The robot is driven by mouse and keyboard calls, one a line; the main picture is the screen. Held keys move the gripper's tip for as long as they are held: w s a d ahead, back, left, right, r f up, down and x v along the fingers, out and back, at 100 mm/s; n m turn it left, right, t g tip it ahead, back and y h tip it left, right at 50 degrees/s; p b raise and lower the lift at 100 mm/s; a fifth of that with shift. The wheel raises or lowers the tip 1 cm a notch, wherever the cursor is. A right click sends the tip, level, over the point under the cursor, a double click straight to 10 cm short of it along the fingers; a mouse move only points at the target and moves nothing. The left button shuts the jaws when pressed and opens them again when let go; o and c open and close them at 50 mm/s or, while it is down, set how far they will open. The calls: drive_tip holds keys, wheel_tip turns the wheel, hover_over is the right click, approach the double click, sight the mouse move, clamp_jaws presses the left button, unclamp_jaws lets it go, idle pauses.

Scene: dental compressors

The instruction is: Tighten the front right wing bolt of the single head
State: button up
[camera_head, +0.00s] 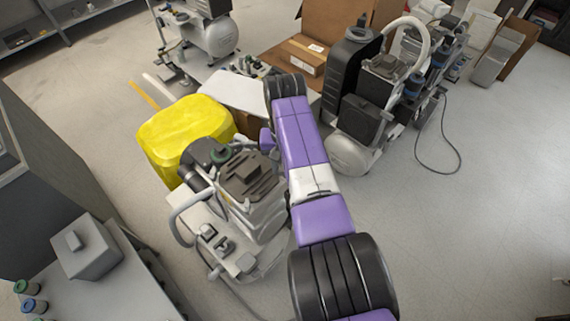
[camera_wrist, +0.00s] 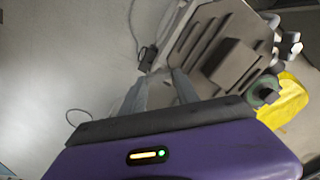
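The single head compressor (camera_head: 262,216) stands below the middle of the head view, left of my purple arm, with a dark ribbed head cover (camera_head: 250,174) on top. In the wrist view the ribbed cover (camera_wrist: 205,45) fills the upper right. My gripper (camera_wrist: 160,88) shows two grey fingers spread apart with nothing seen between them. The right finger overlaps the cover's lower left edge in the picture; I cannot tell whether it touches. The front right wing bolt cannot be made out in either view. In the head view my gripper is largely hidden behind the arm.
Another larger compressor (camera_head: 352,155) stands right of my arm with a cable on the floor. A grey bench (camera_head: 110,290) is at lower left. Open floor (camera_head: 480,200) lies at right.

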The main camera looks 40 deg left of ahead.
drive_tip(key=o, duration=0.4)
wheel_tip(320, 180, up, 8)
drive_tip(key=shift+p, duration=0.3)
idle(0.6)
